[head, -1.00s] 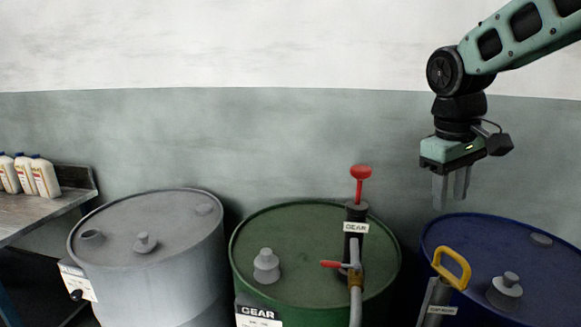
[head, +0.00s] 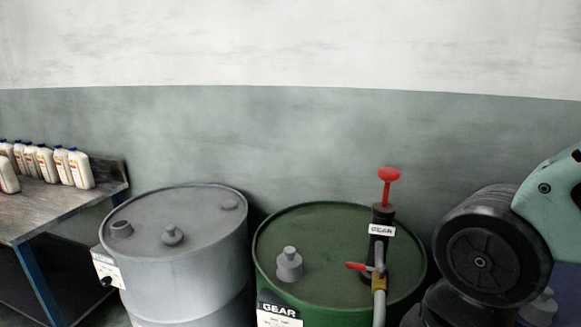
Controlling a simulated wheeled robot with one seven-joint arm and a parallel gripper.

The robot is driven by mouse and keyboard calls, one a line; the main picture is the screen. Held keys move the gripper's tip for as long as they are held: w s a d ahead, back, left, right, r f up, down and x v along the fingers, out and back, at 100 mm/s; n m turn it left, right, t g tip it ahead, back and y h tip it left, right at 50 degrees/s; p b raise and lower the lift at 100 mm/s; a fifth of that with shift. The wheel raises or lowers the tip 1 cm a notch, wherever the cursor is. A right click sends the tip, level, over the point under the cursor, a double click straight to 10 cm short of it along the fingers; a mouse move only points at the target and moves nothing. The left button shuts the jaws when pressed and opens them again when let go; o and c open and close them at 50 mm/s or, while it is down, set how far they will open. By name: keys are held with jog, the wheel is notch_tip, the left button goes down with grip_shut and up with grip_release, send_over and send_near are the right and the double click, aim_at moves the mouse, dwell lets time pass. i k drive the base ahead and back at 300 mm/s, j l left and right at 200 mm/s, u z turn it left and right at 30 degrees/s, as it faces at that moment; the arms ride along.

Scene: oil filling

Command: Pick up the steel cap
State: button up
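Grey knobbed caps stand on the drum tops, and I cannot tell which one is the steel cap. One cap (head: 172,236) is on the grey drum (head: 190,275). A larger stepped cap (head: 289,265) sits upright on the left part of the green drum's top (head: 325,225). Another grey cap (head: 541,308) shows partly at the lower right, behind my arm. My gripper is out of view; only a black joint and pale green links of my arm fill the right side.
A pump with a red knob (head: 389,174), a red lever and a hose stands on the green drum. White bottles (head: 80,169) stand on a workbench (head: 60,205) at the left. My arm hides most of the area at the lower right.

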aim_at(172, 236)
jog(key=k+u, duration=0.35)
jog(key=k+j+u, duration=0.15)
jog(key=k+u, duration=0.15)
jog(key=i+j+u, duration=0.1)
jog(key=i+u, duration=0.15)
jog(key=u, duration=0.2)
jog(key=i+u, duration=0.25)
jog(key=u, duration=0.25)
jog(key=i+u, duration=0.25)
jog(key=u, duration=0.2)
jog(key=i+z, duration=0.3)
jog(key=i, duration=1.45)
jog(key=i+z, duration=0.1)
jog(key=z, duration=0.55)
